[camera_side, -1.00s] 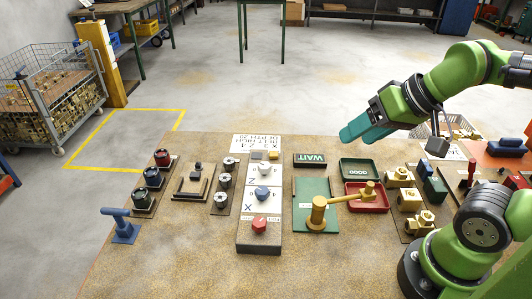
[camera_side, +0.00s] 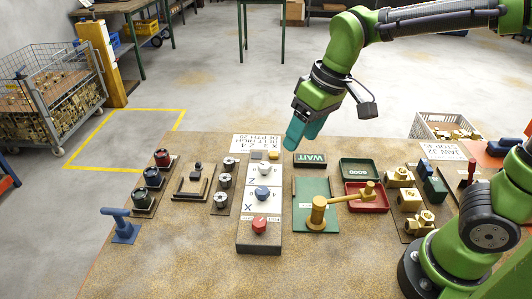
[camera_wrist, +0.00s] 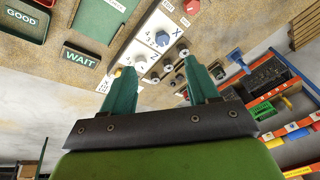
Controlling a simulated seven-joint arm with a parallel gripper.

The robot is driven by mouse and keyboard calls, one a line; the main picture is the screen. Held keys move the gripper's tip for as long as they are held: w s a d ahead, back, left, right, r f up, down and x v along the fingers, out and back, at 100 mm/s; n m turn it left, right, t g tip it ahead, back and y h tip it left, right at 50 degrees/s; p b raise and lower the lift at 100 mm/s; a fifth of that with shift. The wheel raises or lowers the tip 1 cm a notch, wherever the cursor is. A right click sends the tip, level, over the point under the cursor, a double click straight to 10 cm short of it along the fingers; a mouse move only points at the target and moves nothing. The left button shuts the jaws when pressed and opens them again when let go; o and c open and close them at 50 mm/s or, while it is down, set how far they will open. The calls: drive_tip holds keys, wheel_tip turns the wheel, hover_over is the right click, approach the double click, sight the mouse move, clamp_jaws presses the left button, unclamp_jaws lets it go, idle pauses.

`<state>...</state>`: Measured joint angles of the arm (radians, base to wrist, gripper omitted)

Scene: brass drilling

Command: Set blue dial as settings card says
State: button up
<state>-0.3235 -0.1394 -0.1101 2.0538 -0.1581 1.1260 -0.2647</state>
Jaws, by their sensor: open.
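The blue dial (camera_side: 262,193) sits on the upright-labelled white strip of the control panel (camera_side: 245,240), between a white dial (camera_side: 264,169) and a red dial (camera_side: 259,226). My gripper (camera_side: 295,142) has teal fingers pointing down, held above the table to the right of the card and apart from the dials. In the wrist view my gripper (camera_wrist: 157,68) is open and empty.
A green WAIT sign (camera_side: 310,159) stands below my gripper. A green GOOD tray (camera_side: 359,169) is behind.

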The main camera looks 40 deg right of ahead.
sight(261, 190)
drive_tip(key=w+a+f+n+g+h, duration=0.1)
drive_tip(key=w+a+n+g+h, duration=0.15)
drive_tip(key=w+a+n, duration=0.4)
drive_tip(key=shift+n, duration=0.65)
drive_tip(key=f, duration=0.5)
drive_tip(key=d+f, duration=0.1)
drive_tip(key=f, duration=0.4)
drive_tip(key=w+d+f, duration=0.1)
drive_tip(key=f, duration=0.5)
drive_tip(key=c, duration=1)
drive_tip(key=shift+c, duration=0.2)
